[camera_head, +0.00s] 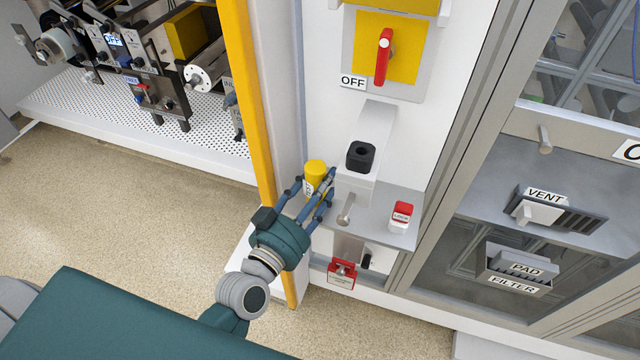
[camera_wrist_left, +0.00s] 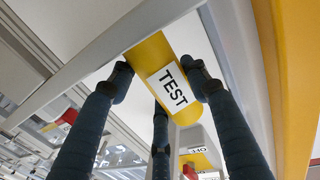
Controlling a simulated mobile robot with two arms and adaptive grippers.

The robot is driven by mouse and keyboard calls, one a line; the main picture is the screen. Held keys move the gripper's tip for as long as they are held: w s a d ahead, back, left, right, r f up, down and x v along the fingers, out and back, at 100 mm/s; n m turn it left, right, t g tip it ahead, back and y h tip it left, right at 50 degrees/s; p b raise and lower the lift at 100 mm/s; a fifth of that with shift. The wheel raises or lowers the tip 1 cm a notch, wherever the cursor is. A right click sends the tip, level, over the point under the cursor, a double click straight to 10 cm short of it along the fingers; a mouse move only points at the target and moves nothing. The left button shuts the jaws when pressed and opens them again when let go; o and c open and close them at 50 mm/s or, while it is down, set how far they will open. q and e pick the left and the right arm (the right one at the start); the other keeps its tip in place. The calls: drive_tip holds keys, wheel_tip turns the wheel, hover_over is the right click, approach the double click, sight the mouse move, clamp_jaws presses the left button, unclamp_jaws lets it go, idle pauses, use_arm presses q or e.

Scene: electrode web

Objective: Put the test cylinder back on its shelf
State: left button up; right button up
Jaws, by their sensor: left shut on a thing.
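The test cylinder (camera_head: 315,170) is yellow with a white label and stands about upright at the left end of the grey shelf (camera_head: 385,222). In the left wrist view the cylinder (camera_wrist_left: 152,52) shows a label reading TEST, and the picture is turned over. My left gripper (camera_head: 318,192) is shut on the cylinder, its blue fingers around the cylinder's side. The cylinder's lower end lies close to the shelf's edge (camera_wrist_left: 100,62). I cannot tell whether it touches the shelf. My right gripper is not in view.
A grey housing with a black socket (camera_head: 361,156) and a lever stands right of the cylinder. A red and white lock (camera_head: 401,217) sits on the shelf's right. A yellow post (camera_head: 248,105) rises to the left. A red switch handle (camera_head: 384,57) is above.

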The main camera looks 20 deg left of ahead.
use_arm(q)
drive_tip(key=shift+f, duration=0.15)
drive_tip(key=o, duration=1.3)
drive_tip(key=shift+c, duration=0.2)
